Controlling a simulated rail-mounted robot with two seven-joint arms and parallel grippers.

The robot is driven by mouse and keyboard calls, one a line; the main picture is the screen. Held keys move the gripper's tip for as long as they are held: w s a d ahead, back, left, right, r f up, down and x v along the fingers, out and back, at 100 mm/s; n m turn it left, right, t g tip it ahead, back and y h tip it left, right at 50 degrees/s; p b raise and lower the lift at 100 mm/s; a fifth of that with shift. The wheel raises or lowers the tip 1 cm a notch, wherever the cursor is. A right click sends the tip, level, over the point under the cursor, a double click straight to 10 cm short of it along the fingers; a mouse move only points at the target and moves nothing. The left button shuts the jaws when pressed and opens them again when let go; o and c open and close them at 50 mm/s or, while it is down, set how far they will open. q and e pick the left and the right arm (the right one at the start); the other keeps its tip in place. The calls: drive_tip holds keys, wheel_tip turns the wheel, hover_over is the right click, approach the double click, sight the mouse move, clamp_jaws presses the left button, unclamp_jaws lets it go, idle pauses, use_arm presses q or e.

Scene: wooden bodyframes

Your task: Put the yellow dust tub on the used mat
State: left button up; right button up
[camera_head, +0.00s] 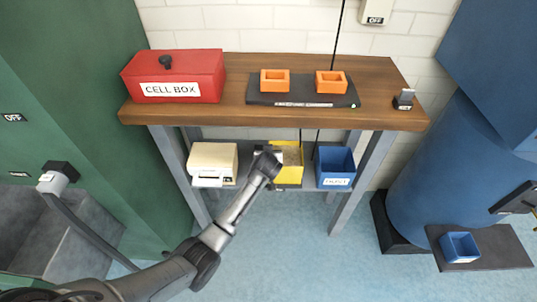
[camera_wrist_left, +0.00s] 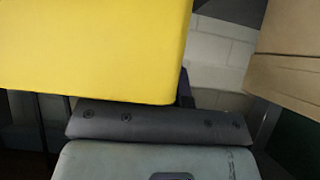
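The yellow dust tub (camera_head: 289,176) stands on the lower shelf between a cream box and a blue tub, with brownish contents showing in its top. My left gripper (camera_head: 270,155) is at the tub's left front side and hides part of it. In the left wrist view the yellow tub (camera_wrist_left: 95,50) fills the upper left, very close. The fingers cannot be made out, so whether they touch or grip the tub is unclear. Which surface is the used mat is unclear; a dark mat (camera_head: 262,98) lies on the bench top.
A cream box (camera_head: 213,160) and a blue tub (camera_head: 335,168) flank the yellow tub. The wooden bench top (camera_head: 235,113) above holds a red cell box (camera_head: 175,77) and two orange tubs (camera_head: 274,80). A dark ledge (camera_head: 500,246) at right holds another blue tub (camera_head: 459,247).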

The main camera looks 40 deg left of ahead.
use_arm(q)
drive_tip(key=o, duration=0.4)
drive_tip(key=shift+w+r, duration=0.1)
drive_tip(key=shift+c, duration=0.2)
drive_tip(key=shift+r, duration=0.15)
drive_tip(key=p+v, duration=0.6)
drive_tip(key=v, duration=0.4)
drive_tip(key=s+d+f+m+g+h, duration=0.1)
drive_tip(key=s+d+m+h, duration=0.1)
drive_tip(key=s, duration=1)
drive_tip(key=s+d+f+m+g+h, duration=0.1)
drive_tip(key=s+d+m, duration=0.3)
drive_tip(key=s, duration=0.8)
drive_tip(key=s+d+f+m+g+h, duration=0.1)
drive_tip(key=s+d+m+g+h, duration=0.2)
drive_tip(key=s+d, duration=0.4)
drive_tip(key=s, duration=0.6)
drive_tip(key=shift+d, duration=0.1)
